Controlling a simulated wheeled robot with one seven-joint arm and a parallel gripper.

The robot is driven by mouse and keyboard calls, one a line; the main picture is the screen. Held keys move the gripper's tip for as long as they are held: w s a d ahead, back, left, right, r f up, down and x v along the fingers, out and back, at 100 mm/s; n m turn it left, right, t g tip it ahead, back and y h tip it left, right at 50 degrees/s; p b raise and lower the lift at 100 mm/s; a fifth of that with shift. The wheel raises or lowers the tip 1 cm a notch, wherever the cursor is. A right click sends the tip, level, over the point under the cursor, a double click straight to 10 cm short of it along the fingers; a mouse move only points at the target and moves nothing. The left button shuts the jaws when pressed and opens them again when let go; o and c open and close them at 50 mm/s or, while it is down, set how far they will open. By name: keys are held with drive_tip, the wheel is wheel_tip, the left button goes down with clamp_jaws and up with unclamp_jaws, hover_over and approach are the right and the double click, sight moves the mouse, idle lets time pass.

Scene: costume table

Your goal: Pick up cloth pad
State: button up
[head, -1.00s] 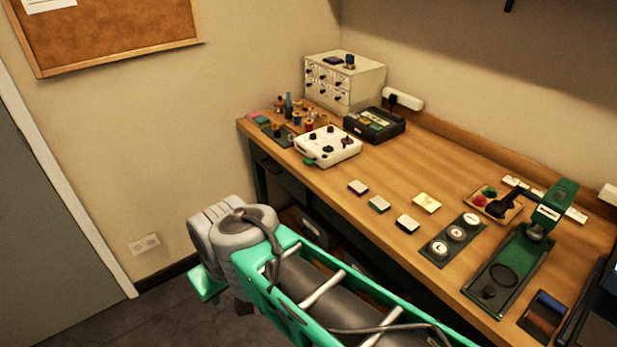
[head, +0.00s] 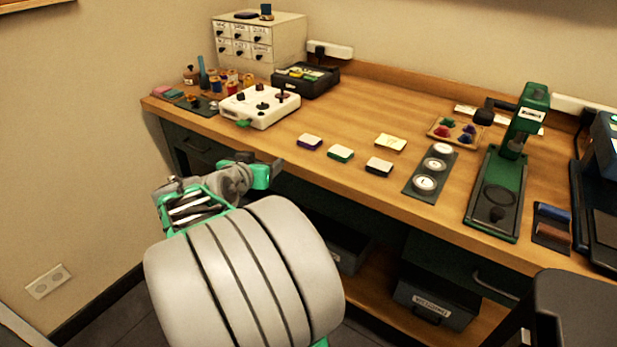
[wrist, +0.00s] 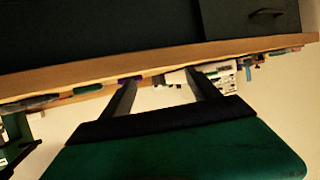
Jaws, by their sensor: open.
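Three small pale-topped pads lie in a row near the table's front edge: one with a purple base (head: 309,142), one with a green base (head: 340,153) and one with a black base (head: 379,167). I cannot tell which thing is the cloth pad; a pink and green folded piece (head: 167,93) also lies at the far left end. My gripper (head: 264,168) is off the front edge, left of and in front of the row. In the wrist view my gripper (wrist: 160,76) is open and empty, its two fingers apart against the table edge, with the tabletop things seen edge-on.
The wooden table (head: 345,110) carries a white box with dark knobs (head: 260,106), a yellow pad (head: 390,142), a tray of round discs (head: 432,170) and a green press (head: 505,175). A drawer cabinet (head: 258,42) stands at the back. Bare wood lies behind the pads.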

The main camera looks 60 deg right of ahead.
sight(307, 143)
drive_tip(key=s+d+h, duration=0.1)
drive_tip(key=s+d, duration=0.1)
drive_tip(key=s+d+m+g+h+b, duration=0.1)
drive_tip(key=s+d, duration=0.1)
drive_tip(key=s+d+m+g, duration=0.1)
drive_tip(key=s+d, duration=0.1)
drive_tip(key=shift+d+f+h+b, duration=0.25)
drive_tip(key=shift+d+h+b, duration=0.05)
drive_tip(key=shift+h+b, duration=0.1)
drive_tip(key=d, duration=0.7)
drive_tip(key=shift+w+d+f, duration=0.15)
drive_tip(key=shift+w+f, duration=0.05)
drive_tip(key=shift+f, duration=0.05)
drive_tip(key=shift+c, duration=0.4)
drive_tip(key=c, duration=1)
drive_tip(key=shift+r, duration=0.15)
